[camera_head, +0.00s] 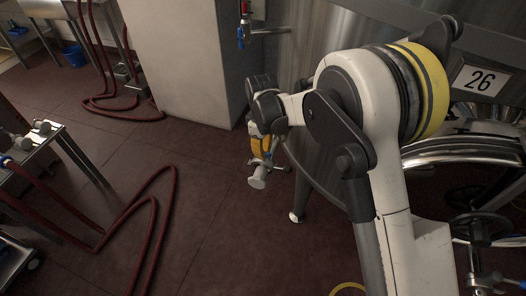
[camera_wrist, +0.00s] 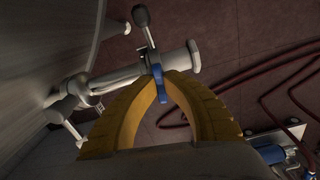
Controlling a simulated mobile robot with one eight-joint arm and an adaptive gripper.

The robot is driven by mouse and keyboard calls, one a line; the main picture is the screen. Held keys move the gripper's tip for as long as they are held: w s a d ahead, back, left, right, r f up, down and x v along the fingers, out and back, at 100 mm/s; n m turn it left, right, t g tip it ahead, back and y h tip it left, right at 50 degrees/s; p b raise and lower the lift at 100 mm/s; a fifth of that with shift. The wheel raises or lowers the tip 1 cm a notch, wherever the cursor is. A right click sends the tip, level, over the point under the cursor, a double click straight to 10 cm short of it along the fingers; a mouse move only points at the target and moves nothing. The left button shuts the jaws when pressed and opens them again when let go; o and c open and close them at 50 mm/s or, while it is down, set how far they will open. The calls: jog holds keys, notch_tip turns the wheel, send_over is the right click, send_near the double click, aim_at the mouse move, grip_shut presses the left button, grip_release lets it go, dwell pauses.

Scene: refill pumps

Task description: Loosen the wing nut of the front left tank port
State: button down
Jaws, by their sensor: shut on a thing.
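The front left tank port (camera_wrist: 120,77) is a pale metal pipe fitting that juts out from the tank wall, with a flared round end (camera_wrist: 194,56).
A black-knobbed lever (camera_wrist: 141,18) stands up at the port near my fingertips. The steel tank (camera_head: 302,150) is close on one side. Red hoses (camera_head: 150,210) lie on the floor, and a metal table (camera_head: 40,150) stands at the left. Open floor lies between.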

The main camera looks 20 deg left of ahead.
jog(key=shift+n, duration=0.5)
dwell(0.3)
jog(key=c, duration=1.5)
grip_release()
notch_tip(320, 180, up, 12)
jog(key=shift+a, duration=0.1)
